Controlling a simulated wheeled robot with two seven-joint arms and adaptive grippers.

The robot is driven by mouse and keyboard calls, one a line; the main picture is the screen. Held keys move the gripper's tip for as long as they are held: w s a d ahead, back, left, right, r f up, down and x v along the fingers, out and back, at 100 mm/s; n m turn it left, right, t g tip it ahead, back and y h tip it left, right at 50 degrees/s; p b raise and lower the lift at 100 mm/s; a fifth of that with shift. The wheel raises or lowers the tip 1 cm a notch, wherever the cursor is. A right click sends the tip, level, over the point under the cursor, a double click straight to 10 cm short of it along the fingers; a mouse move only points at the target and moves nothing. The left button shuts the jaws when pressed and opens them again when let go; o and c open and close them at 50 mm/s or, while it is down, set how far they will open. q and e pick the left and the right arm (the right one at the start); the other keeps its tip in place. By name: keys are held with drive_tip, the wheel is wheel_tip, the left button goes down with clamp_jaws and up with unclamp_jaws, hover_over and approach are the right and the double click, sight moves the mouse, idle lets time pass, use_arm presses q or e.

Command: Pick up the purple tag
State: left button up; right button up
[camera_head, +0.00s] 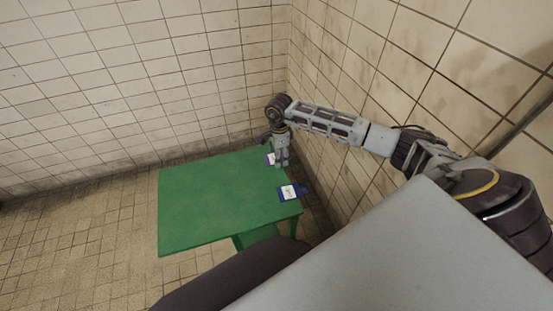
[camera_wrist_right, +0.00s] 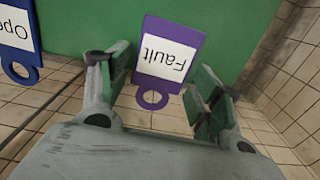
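The purple tag (camera_wrist_right: 168,52) lies on the green table, its white label reading "Fault" upside down in the right wrist view. Its ring (camera_wrist_right: 152,97) sticks out past the table edge over the floor. In the head view the purple tag (camera_head: 270,159) is small and partly hidden behind my right gripper (camera_head: 282,162). In the wrist view the right gripper (camera_wrist_right: 158,95) is open, with one finger on each side of the tag's ring end. I see nothing between the fingers being gripped; whether either touches the tag I cannot tell. My left gripper is not in view.
A blue tag (camera_head: 289,192) with a white label lies near the same edge of the green table (camera_head: 205,205); it also shows at left in the wrist view (camera_wrist_right: 14,27). The tiled wall (camera_head: 340,60) stands close to the right. Most of the tabletop is clear.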

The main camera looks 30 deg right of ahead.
drive_tip(key=c, duration=0.5)
drive_tip(key=shift+o, duration=0.2)
use_arm(q)
drive_tip(key=shift+r, duration=0.15)
use_arm(e)
drive_tip(key=shift+r+p, duration=0.25)
drive_tip(key=shift+p, duration=0.15)
use_arm(q)
drive_tip(key=shift+w+a+f+b, duration=0.15)
drive_tip(key=shift+a+f+b, duration=0.1)
drive_tip(key=shift+a+b, duration=0.4)
use_arm(e)
wheel_tip(320, 180, up, 10)
use_arm(q)
drive_tip(key=shift+a, duration=0.15)
drive_tip(key=shift+w, duration=0.25)
